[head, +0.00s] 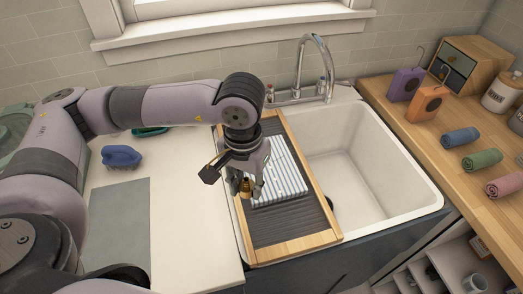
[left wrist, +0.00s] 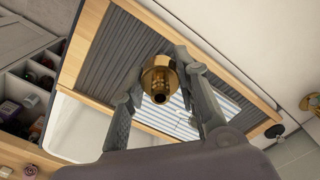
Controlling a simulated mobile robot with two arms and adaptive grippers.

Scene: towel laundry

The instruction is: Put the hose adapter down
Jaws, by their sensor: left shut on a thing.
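The brass hose adapter (head: 246,186) is held between the fingers of my left gripper (head: 246,190), which is shut on it. In the left wrist view, the round flanged adapter (left wrist: 160,79) sits between the two grey fingers (left wrist: 160,85), its open end facing the camera. The gripper is over the ribbed dark board with a wooden frame (head: 288,250), close to the left edge of a blue-striped towel (head: 282,172) lying on it. I cannot tell whether the adapter touches the board or towel. My right gripper is not in view.
The white sink basin (head: 375,165) is open to the right of the board, with a chrome faucet (head: 318,50) behind. A blue brush (head: 121,156) and grey mat (head: 118,225) lie on the left counter. Rolled towels (head: 482,160) lie on the wooden counter at right.

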